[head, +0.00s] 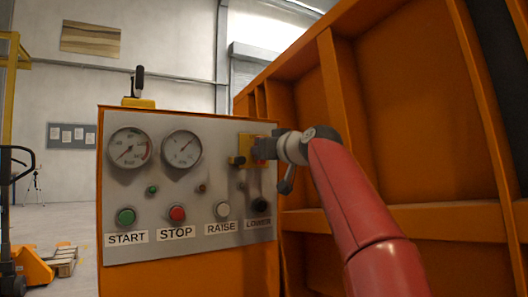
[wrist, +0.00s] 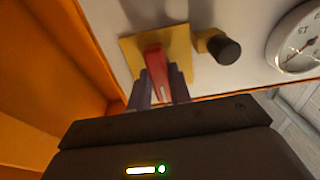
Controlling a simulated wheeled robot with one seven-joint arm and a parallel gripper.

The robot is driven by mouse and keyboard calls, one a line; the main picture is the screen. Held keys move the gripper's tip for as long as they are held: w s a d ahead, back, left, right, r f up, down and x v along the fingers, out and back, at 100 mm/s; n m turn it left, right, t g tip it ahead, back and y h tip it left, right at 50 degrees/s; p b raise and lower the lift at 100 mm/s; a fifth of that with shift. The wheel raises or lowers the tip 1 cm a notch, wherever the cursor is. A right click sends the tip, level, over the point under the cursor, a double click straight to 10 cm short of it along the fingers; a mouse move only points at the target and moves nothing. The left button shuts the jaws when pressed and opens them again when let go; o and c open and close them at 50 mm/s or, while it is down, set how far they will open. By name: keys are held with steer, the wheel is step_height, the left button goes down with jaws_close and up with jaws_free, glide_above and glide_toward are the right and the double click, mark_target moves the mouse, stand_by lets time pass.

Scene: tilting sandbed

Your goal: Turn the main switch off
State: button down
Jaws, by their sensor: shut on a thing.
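The main switch is a red handle (wrist: 155,62) on a square yellow plate (wrist: 181,42). In the head view the yellow plate (head: 246,143) is at the upper right of the grey control panel (head: 190,247), and my gripper hides the handle. My gripper (wrist: 160,88) has its two dark fingers on either side of the red handle and is shut on it. In the head view my gripper (head: 262,149) reaches the plate from the right. The handle points from the plate toward my palm in the wrist view.
A black knob on a yellow base (wrist: 225,48) sits close beside the plate. Two gauges (head: 128,148) and a row of buttons, with START (head: 126,216) and STOP (head: 177,213), are on the panel. A large orange ribbed wall (head: 400,110) stands close on the right.

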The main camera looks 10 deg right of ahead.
steer(key=c, duration=1.3)
jaws_free()
steer(key=b+v, duration=0.3)
steer(key=v, duration=0.4)
steer(key=shift+s+d, duration=0.1)
steer(key=shift+s, duration=0.25)
steer(key=s+a+f+m+g+h+p, duration=0.1)
steer(key=s+a+f+g, duration=0.2)
steer(key=f, duration=0.5)
steer(key=s+a+f+m+g+h+p, duration=0.1)
steer(key=s+a+f+g+h, duration=0.2)
steer(key=f, duration=0.5)
steer(key=s+d+f+g, duration=0.1)
steer(key=s+f+g, duration=0.1)
steer(key=s+f, duration=0.6)
steer(key=s+d+f+m+g+h+p, duration=0.1)
steer(key=s+f, duration=0.7)
steer(key=f, duration=0.4)
steer(key=s+d+f+g+p, duration=0.1)
steer(key=s+f+g, duration=0.1)
steer(key=s+f, duration=0.6)
steer(key=shift+s+d+f+m+g+h, duration=0.1)
steer(key=shift+f+m+g+h, duration=0.1)
steer(key=shift+f, duration=0.55)
steer(key=shift+s+d+f+m+g+h, duration=0.1)
steer(key=shift+f+m, duration=0.1)
steer(key=shift+f, duration=0.55)
